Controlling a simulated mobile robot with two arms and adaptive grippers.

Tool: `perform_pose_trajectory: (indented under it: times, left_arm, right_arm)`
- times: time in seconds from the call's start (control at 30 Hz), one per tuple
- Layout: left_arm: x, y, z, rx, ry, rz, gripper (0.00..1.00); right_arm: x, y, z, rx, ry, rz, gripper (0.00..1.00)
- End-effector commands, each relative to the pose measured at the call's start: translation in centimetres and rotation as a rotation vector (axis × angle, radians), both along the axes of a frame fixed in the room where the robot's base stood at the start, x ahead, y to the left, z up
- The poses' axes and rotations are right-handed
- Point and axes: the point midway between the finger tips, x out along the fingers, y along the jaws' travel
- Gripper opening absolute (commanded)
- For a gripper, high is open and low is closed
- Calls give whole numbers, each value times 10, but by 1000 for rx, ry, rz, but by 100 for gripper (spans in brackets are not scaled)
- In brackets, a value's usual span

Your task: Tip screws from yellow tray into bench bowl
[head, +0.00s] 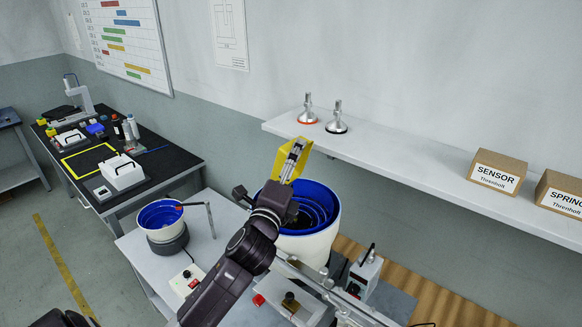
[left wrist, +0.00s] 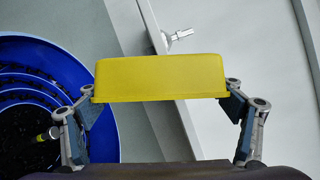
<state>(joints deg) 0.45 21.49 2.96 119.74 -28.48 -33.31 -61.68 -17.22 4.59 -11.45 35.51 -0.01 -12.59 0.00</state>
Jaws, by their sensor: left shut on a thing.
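My left gripper (head: 291,162) is shut on the yellow tray (head: 306,150). In the left wrist view the tray (left wrist: 160,78) spans between the two fingers of the left gripper (left wrist: 160,115). In the head view it is held tilted above the rim of the large white-sided bowl with a blue stepped inside (head: 321,203). That bowl also shows at the left of the wrist view (left wrist: 100,125), with dark small pieces on its steps. The tray's inside and any screws in it are hidden. My right gripper is not in view.
A smaller blue bowl (head: 160,213) stands on a grey base on the white bench (head: 136,250). A shelf (head: 400,152) runs along the wall, with two metal-topped pieces and boxes labelled SENSOR (head: 497,172) and SPRING (head: 560,195). A black workbench (head: 140,165) stands at left.

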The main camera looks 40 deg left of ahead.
Motion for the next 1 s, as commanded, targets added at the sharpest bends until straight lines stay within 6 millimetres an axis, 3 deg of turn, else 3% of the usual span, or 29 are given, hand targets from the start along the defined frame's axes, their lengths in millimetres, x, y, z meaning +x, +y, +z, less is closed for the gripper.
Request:
perform_pose_trajectory:
  times: [0.1, 0.27, 0.7, 1.0]
  left_arm:
    - [0, -3, -2, 46, -3, -1, 56]
    - [0, -3, 6, 45, -4, 0, 56]
    - [0, -3, 69, 42, -3, 0, 56]
    - [0, -3, 69, 42, -3, 0, 56]
  right_arm:
    - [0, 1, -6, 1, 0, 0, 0]
    - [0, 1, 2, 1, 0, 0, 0]
    - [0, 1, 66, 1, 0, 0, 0]
    - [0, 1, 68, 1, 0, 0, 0]
